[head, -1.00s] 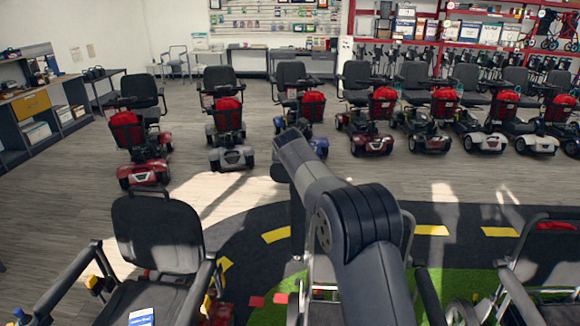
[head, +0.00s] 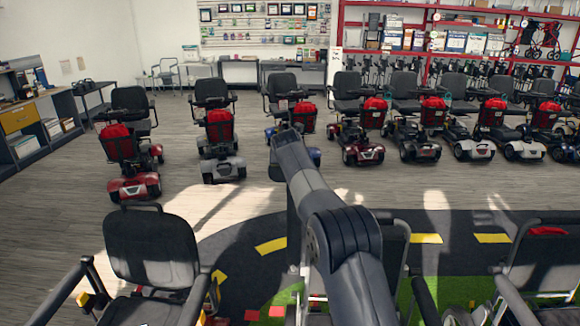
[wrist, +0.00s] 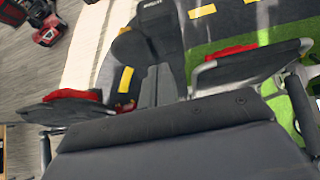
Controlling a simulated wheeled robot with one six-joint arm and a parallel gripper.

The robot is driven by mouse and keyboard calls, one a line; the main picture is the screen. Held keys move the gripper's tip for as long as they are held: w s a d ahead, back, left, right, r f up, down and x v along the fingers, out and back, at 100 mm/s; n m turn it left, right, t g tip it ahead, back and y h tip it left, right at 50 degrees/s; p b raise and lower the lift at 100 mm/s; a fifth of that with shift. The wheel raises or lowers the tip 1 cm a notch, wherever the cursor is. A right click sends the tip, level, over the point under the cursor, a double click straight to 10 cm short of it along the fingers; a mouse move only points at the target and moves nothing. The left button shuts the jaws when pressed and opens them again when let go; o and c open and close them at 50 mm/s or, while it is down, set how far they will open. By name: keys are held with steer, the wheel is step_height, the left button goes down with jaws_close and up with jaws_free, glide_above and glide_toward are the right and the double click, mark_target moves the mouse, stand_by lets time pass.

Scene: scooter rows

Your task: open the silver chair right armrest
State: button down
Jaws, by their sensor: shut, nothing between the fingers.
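A chair with a silver tube frame (head: 304,270) stands in front of me in the head view, mostly hidden behind my arm. I cannot tell for sure which is the silver chair's right armrest.
A black chair (head: 150,248) with raised side arms stands at left front, and another dark chair (head: 545,262) at right front. Several scooters, one red (head: 133,188), stand in a row behind. Open grey floor (head: 60,220) lies between.

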steer(key=shift+r, duration=0.1)
steer(key=b+v, duration=0.3)
steer(key=v, duration=0.7)
steer(key=shift+s+r, duration=0.15)
steer(key=shift+s, duration=0.15)
steer(key=p+x, duration=0.3)
steer(key=x, duration=0.7)
steer(key=shift+w+f, duration=0.25)
steer(key=shift+w, duration=0.05)
